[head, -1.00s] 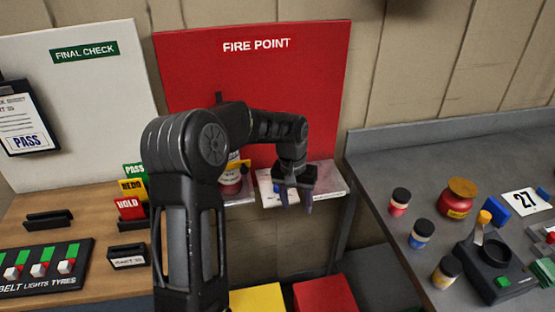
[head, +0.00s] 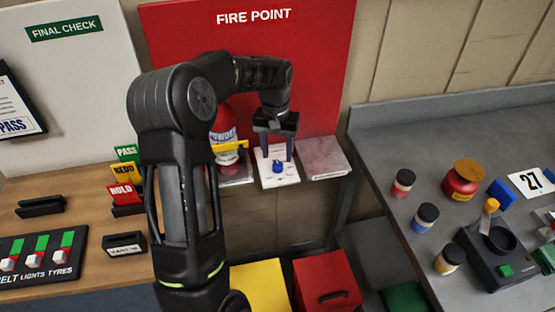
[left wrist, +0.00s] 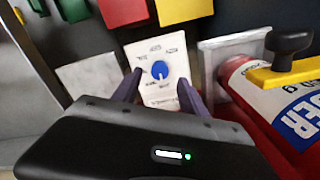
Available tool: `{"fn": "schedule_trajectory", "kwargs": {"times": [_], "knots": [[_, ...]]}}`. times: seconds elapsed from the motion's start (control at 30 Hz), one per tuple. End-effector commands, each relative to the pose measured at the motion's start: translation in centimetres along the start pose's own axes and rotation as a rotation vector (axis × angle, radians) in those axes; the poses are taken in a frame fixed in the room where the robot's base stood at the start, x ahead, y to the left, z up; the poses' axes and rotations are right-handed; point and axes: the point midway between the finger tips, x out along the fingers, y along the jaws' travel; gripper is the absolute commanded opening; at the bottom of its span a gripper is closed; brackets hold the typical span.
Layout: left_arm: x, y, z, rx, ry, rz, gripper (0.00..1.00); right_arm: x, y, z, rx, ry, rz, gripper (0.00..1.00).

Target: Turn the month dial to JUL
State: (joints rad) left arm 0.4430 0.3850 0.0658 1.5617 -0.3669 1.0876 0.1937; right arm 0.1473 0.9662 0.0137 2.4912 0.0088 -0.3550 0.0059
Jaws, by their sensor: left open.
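The month dial is a round blue knob (head: 278,167) on a white card-like plate (head: 285,181) with small dark labels around it, on the shelf below the red FIRE POINT board. In the left wrist view the knob (left wrist: 159,69) has a small pale mark toward its lower side; the labels are too small to read. My left gripper (head: 277,155) is open and empty. Its fingertips stand on either side of the knob, apart from it, and I cannot tell how far above the plate they are. My right gripper is not in view.
A red extinguisher (head: 222,125) with a yellow part stands left of the dial plate. A pale flat panel (head: 324,161) lies right of it. Yellow (head: 258,283) and red (head: 327,283) bins are below. A grey bench (head: 400,134) with jars is at the right.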

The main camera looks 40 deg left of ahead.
Motion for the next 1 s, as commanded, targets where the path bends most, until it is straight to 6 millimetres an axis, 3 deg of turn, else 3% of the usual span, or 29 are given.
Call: {"fn": "schedule_trajectory", "kwargs": {"times": [0.27,0.6,1.0], "knots": [[3.7,0.0,0.1,0.0,-0.003,0.0,0.5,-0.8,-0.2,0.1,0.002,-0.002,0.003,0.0],[4.2,0.0,0.0,0.001,0.0,0.0,0.5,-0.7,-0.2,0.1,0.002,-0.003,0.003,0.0],[4.2,0.0,0.0,0.001,0.0,0.001,0.18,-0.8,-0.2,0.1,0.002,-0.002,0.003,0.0]]}}
